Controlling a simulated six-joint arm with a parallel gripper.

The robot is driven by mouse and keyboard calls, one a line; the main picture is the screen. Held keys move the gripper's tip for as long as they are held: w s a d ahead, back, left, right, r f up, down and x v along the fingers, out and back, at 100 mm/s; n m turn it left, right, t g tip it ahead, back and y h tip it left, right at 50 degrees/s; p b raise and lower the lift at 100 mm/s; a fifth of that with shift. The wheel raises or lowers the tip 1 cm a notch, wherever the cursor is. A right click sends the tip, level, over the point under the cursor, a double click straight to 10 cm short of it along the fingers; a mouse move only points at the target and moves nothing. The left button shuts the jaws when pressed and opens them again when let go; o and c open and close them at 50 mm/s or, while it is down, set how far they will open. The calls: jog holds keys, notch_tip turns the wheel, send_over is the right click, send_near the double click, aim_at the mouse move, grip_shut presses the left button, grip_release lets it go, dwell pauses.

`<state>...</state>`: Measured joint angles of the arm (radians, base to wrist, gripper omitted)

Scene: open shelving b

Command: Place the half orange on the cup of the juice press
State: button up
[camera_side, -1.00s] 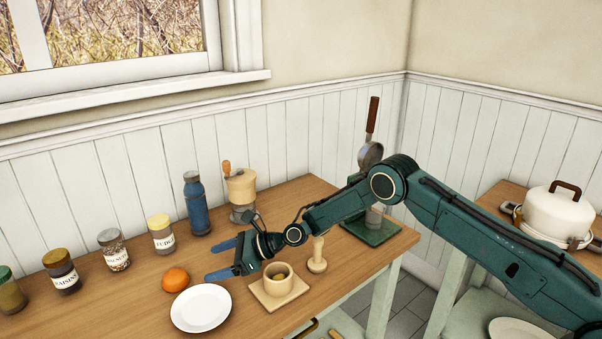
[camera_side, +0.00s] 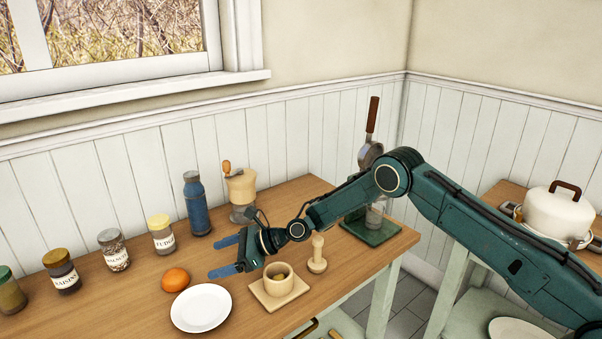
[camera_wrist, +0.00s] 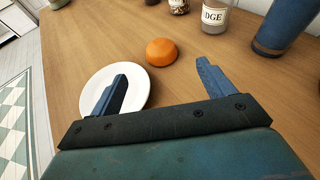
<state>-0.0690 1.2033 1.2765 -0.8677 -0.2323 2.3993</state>
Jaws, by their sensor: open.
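The half orange (camera_side: 175,279) sits on the table beside the white plate, rounded side up. In the wrist view the half orange (camera_wrist: 161,51) lies ahead of my fingers. My gripper (camera_side: 217,257) is open and empty, above the table to the right of the orange; its spread blue fingers (camera_wrist: 162,75) also show in the wrist view. The juice press stands at the table's far right corner, with a green base (camera_side: 382,232) and a raised lever with a brown handle (camera_side: 372,115). My arm covers part of the press, and I cannot make out its cup clearly.
A white plate (camera_side: 201,308) lies in front of the orange. A wooden pot on a square board (camera_side: 279,303) and a wooden pestle (camera_side: 317,256) stand near my gripper. A grinder (camera_side: 241,190), a blue bottle (camera_side: 197,205) and several labelled jars line the back.

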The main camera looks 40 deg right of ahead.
jog(key=s+d+r+n+h, duration=0.2)
jog(key=s+d+r+n, duration=0.25)
jog(key=r, duration=0.35)
jog(key=s+d+r+n+h, duration=0.25)
jog(key=s+r+n, duration=0.3)
jog(key=r, duration=0.35)
jog(key=s+d+r+n+h, duration=0.2)
jog(key=s+d+r+n, duration=0.3)
jog(key=r, duration=0.3)
jog(key=s+d+n+g+h, duration=0.1)
jog(key=s+d+n, duration=0.3)
jog(key=s, duration=1.2)
jog(key=s+d+r+n+g+h, duration=0.1)
jog(key=s+d+n+h, duration=0.3)
jog(key=s, duration=1.2)
jog(key=d+n, duration=0.1)
jog(key=d, duration=0.3)
jog(key=shift+s+r, duration=0.15)
jog(key=shift+s, duration=0.15)
jog(key=shift+o, duration=0.7)
